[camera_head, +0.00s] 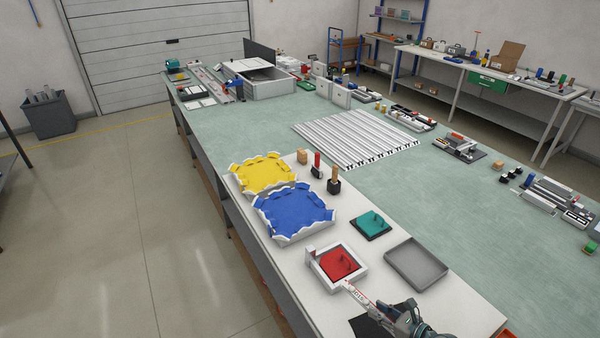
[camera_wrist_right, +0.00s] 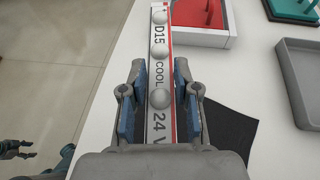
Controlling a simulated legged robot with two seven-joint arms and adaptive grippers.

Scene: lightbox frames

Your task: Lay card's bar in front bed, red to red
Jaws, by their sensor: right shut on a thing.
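A long white bar with a red edge, black lettering "D15 COOL 24 V" and white domes (camera_wrist_right: 160,75) is gripped between the fingers of my right gripper (camera_wrist_right: 157,97). It also shows in the head view (camera_head: 358,295), where my right gripper (camera_head: 398,318) is at the bench's near edge. The bar's far end reaches the near side of a white-framed red tray (camera_head: 337,262); I cannot tell whether they touch. A bed of parallel white slats (camera_head: 355,138) lies mid-bench. No card is readable. Dark parts at the wrist view's lower left may be my left gripper (camera_wrist_right: 38,160).
A blue tray (camera_head: 293,210), a yellow tray (camera_head: 262,173), a teal pad (camera_head: 371,224) and an empty grey tray (camera_head: 417,263) stand nearby. A black pad (camera_wrist_right: 228,130) lies beneath the gripper. Small upright blocks stand behind the blue tray.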

